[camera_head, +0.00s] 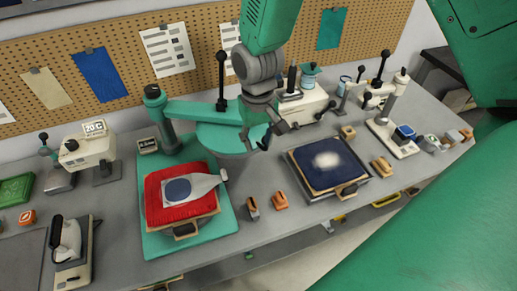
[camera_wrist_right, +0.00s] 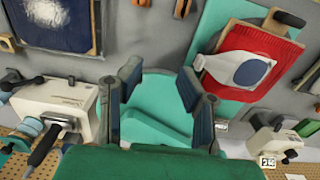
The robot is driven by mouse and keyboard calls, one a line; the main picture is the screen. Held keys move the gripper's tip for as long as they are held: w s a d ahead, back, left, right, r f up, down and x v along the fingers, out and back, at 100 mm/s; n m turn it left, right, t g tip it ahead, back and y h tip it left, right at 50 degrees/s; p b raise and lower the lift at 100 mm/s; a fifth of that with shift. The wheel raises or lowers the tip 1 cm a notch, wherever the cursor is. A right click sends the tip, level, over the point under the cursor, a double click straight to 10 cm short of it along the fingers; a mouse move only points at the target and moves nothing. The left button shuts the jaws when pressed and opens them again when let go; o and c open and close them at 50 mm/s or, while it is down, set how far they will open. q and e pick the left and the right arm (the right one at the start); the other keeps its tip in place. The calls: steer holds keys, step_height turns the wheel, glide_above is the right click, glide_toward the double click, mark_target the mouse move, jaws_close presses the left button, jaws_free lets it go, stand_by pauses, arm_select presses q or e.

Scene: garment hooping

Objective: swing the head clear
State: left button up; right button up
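The press's green head (camera_head: 222,138) sits at the end of a green swing arm (camera_head: 195,110) on a post at the left. It is to the right of the red garment (camera_head: 160,207), so the garment is uncovered from above. A white paddle-shaped piece with a blue disc (camera_head: 178,190) lies on the red garment. A black-knobbed lever (camera_head: 221,72) stands up by the head. My right gripper (camera_head: 266,135) is at the head's right side. In the right wrist view the gripper (camera_wrist_right: 160,95) is open, with the green head (camera_wrist_right: 155,120) showing between its fingers. Contact cannot be told. My left gripper is out of view.
A navy garment with a white patch (camera_head: 325,160) lies on a board to the right. Small wooden clips (camera_head: 280,200) sit at the front. Machines with levers (camera_head: 305,100) stand behind, and a display unit (camera_head: 88,150) stands at the left.

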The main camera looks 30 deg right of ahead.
step_height(320, 180, up, 9)
steer(key=p, duration=0.6)
steer(key=shift+d, duration=0.4)
steer(key=shift+a, duration=0.15)
step_height(320, 180, up, 12)
stand_by(0.6)
steer(key=shift+w, duration=0.1)
steer(key=shift+c, duration=0.5)
